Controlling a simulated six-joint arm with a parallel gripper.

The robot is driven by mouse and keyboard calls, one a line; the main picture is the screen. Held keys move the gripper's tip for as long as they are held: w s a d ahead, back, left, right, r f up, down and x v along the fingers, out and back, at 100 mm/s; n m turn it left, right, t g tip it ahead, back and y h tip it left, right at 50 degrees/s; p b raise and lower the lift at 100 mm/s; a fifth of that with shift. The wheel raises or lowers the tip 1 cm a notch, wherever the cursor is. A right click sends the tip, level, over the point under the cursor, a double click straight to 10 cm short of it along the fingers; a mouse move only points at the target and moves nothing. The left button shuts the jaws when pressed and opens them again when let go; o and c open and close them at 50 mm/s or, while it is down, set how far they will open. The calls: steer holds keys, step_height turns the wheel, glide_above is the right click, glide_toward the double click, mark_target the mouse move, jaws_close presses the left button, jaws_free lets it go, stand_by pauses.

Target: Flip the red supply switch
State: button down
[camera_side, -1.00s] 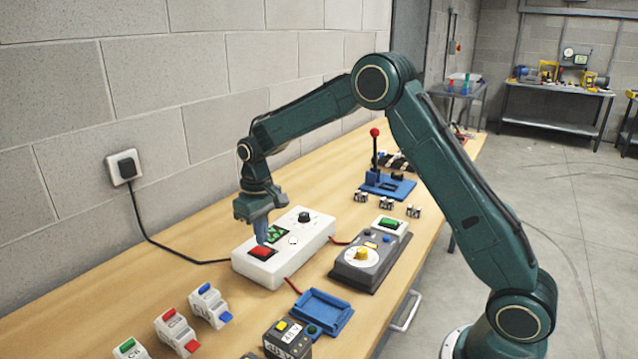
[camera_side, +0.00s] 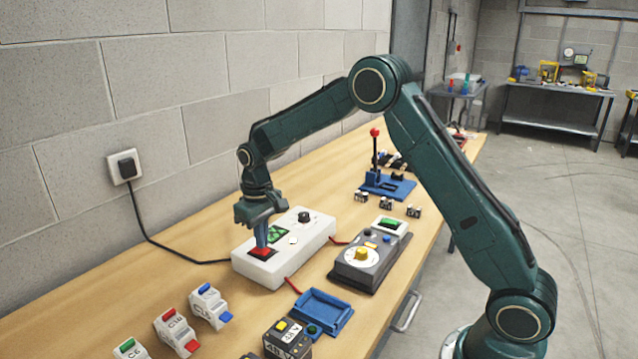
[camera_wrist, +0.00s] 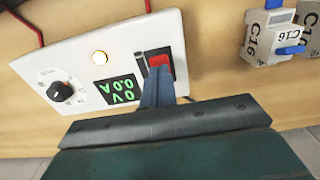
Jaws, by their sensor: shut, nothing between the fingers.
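The red supply switch (camera_side: 262,253) is a red rocker in a black frame at the left end of the white supply box (camera_side: 318,236). The box also has a black knob (camera_wrist: 61,91) and a green display (camera_wrist: 116,90), which reads 0V and 0.0A in the wrist view. My gripper (camera_side: 261,244) is shut and empty, pointing down with its blue fingertips at the switch. In the wrist view the fingertips (camera_wrist: 157,72) overlap one side of the red rocker (camera_wrist: 161,62) and appear to touch it. The fingers hide part of the switch.
A grey box with a yellow dial (camera_side: 361,254) stands right of the supply. A blue tray (camera_side: 322,311) and several breakers (camera_side: 210,306) lie in front. A blue lever stand (camera_side: 387,184) is behind. A black cable runs to the wall socket (camera_side: 124,167).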

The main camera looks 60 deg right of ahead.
steer(key=shift+f, duration=0.7)
stand_by(0.6)
steer(key=shift+r, duration=3.55)
